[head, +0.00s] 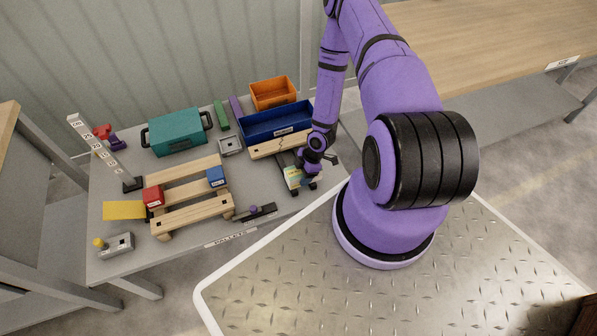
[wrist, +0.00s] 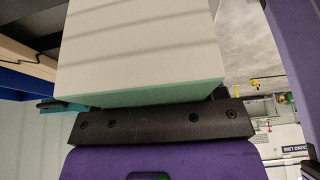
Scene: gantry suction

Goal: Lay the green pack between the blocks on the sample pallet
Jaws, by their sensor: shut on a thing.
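The sample pallet (head: 192,214) is a slatted wooden pallet at the front middle of the grey table in the head view. A red block (head: 153,196) sits at its left side and a blue block (head: 216,177) at its right side, with bare slat between them. My gripper (head: 300,181) is to the right of the pallet, shut on the green pack (head: 292,174), which is partly hidden by my wrist and fingers. In the wrist view the pack (wrist: 140,45) fills the upper middle, with a pale face and a green edge, close to the black gripper bar.
An orange bin (head: 272,93) and a teal case (head: 176,132) are at the back. A dark latch piece with a purple knob (head: 254,210) lies right of the pallet. A ruler post (head: 98,146) stands at left.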

